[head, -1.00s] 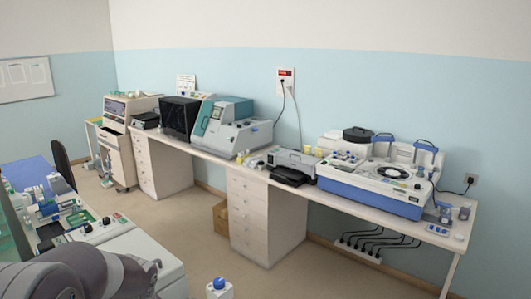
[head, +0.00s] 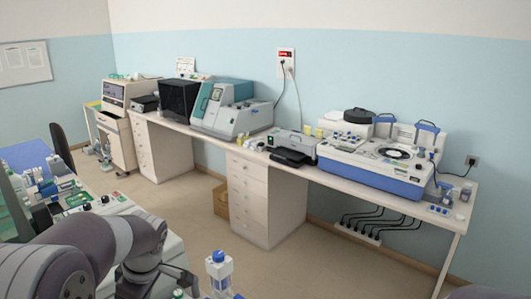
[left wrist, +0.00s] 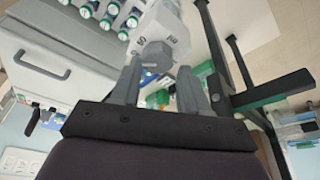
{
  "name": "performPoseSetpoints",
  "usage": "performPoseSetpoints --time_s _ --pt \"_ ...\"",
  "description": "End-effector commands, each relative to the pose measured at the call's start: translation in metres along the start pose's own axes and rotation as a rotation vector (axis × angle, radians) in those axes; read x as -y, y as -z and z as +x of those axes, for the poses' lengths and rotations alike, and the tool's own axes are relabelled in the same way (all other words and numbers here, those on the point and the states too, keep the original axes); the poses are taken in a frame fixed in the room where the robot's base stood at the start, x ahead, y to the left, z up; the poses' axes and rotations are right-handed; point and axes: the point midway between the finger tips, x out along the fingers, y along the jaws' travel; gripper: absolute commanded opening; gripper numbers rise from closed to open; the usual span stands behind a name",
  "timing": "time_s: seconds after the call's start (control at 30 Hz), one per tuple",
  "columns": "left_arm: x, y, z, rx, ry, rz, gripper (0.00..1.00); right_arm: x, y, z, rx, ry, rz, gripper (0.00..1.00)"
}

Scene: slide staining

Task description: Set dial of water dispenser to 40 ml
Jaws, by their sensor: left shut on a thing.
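In the left wrist view, a grey faceted dial (left wrist: 155,54) sits on the pale body of the water dispenser (left wrist: 153,20). Small printed numbers flank the dial, but I cannot read its setting with certainty. My left gripper (left wrist: 160,74) has one finger on each side of the dial and is shut on it. In the head view, my left arm comes in from the bottom left, and its gripper (head: 190,283) is partly seen beside a white, blue-capped unit (head: 219,267), which seems to be the dispenser. My right gripper is not in view.
Several green-and-white capped vials (left wrist: 112,12) stand near the dispenser in the wrist view. A dark frame (left wrist: 275,88) lies right of the gripper. In the head view, a long bench (head: 335,178) with lab machines runs along the wall, with open floor (head: 330,262) before it.

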Motion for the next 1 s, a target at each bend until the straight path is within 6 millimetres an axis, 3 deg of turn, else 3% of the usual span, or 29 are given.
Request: performPoseSetpoints --time_s 0.03,0.07,0.37,0.8,1.0 --pt "0.000 0.000 0.000 0.001 0.000 0.000 0.32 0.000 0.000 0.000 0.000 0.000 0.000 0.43" --pt "0.000 0.000 0.000 0.001 0.000 0.001 0.49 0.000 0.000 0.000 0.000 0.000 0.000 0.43" --pt "0.000 0.001 -0.005 0.001 -0.001 0.003 0.49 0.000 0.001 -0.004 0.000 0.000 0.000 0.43" --pt "0.000 0.018 -0.060 0.000 -0.001 0.005 0.49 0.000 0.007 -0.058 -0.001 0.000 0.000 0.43" --pt "0.000 0.018 -0.058 0.000 -0.001 0.005 0.49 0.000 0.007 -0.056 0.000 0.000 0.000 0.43"
